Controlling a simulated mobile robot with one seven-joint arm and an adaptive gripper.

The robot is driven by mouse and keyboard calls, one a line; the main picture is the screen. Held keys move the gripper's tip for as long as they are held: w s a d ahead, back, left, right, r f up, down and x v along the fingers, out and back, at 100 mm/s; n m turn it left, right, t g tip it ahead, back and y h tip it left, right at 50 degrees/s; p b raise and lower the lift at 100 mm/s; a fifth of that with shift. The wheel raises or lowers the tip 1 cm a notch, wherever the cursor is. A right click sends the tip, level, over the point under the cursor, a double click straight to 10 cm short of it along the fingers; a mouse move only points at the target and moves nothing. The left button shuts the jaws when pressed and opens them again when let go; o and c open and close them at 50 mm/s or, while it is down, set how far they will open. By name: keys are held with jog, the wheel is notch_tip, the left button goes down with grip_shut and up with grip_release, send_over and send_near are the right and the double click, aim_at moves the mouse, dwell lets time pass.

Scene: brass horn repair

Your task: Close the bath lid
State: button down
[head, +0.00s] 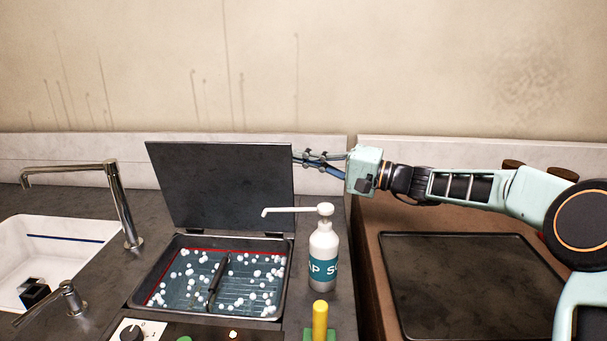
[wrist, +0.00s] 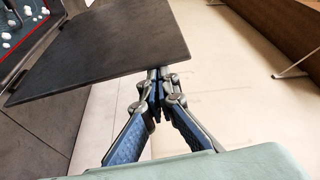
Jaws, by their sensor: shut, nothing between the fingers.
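The bath lid (head: 222,188) is a dark flat panel that stands upright, hinged along the back edge of the bath (head: 284,292). The bath is a metal basin of bluish liquid with many white floating balls and a dark rod-shaped thing in it. My gripper (head: 297,158) is at the lid's upper right edge in the head view. In the wrist view my gripper (wrist: 157,74) is shut and empty, with its fingertips at the edge of the lid (wrist: 110,45). I cannot tell whether they touch it.
A white soap bottle (head: 323,250) with a long pump spout stands right of the bath. A yellow-topped thing (head: 320,318) is in front of it. A sink (head: 45,250) and tap (head: 122,205) are at left. A dark tray (head: 470,285) lies at right. A control dial (head: 131,333) is in front.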

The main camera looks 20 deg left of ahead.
jog(key=s+d+f+n+y+b, duration=0.1)
jog(key=s+b, duration=0.6)
jog(key=b, duration=0.7)
jog(key=shift+s+d+f+n+g, duration=0.35)
jog(key=shift+d+f+n, duration=0.5)
jog(key=shift+n, duration=0.75)
jog(key=shift+a+f, duration=0.1)
jog(key=shift+a, duration=0.05)
jog(key=w+d+p, duration=0.2)
jog(key=w+d, duration=0.1)
jog(key=d, duration=0.6)
jog(key=shift+w+r, duration=0.2)
